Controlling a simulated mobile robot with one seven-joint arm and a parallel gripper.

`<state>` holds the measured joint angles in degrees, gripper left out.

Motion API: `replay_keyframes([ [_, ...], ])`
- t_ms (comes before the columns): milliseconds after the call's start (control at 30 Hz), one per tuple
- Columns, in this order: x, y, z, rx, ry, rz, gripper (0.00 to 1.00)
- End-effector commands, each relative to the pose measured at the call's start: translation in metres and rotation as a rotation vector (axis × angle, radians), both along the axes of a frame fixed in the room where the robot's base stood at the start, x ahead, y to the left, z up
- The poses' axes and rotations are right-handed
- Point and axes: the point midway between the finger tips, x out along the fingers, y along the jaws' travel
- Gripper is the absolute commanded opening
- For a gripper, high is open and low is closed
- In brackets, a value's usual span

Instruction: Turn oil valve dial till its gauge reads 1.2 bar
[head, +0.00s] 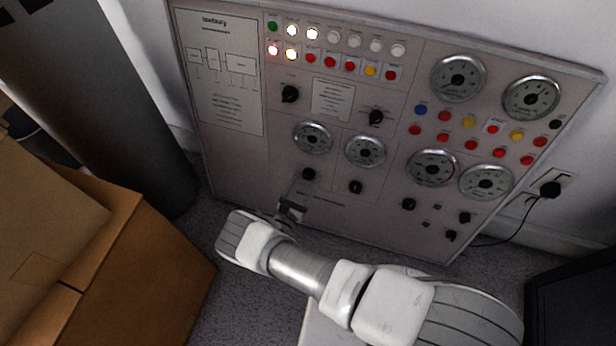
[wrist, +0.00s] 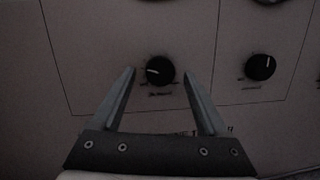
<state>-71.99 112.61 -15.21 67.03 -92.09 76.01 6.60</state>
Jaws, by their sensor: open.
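A black round dial (wrist: 158,71) with a pale pointer mark sits on the panel in the wrist view, its pointer toward the left. My gripper (wrist: 159,74) is open, with one finger on each side of this dial and gaps to it. In the head view my gripper (head: 297,190) reaches the panel at a small black dial (head: 309,174) below a round gauge (head: 312,138). The gauge's needle is too small to read. The dial's label in the wrist view is too blurred to read, so I cannot tell if it says oil.
A second black dial (wrist: 260,67) lies to the right, also in the head view (head: 355,187), under another gauge (head: 365,151). The panel (head: 330,225) holds more gauges, knobs and lamps. Cardboard boxes (head: 150,250) stand at the left. A power plug (head: 550,188) is at the right.

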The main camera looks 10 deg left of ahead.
Motion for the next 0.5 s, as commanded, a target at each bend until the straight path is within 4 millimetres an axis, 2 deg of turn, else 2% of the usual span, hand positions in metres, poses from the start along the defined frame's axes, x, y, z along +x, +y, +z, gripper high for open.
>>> replay_keyframes([
  [400,0.0006,0.0004,0.0,0.0,0.0,0.002,0.77],
  [500,0.0006,0.0003,-0.0001,0.0,0.0,0.002,0.59],
])
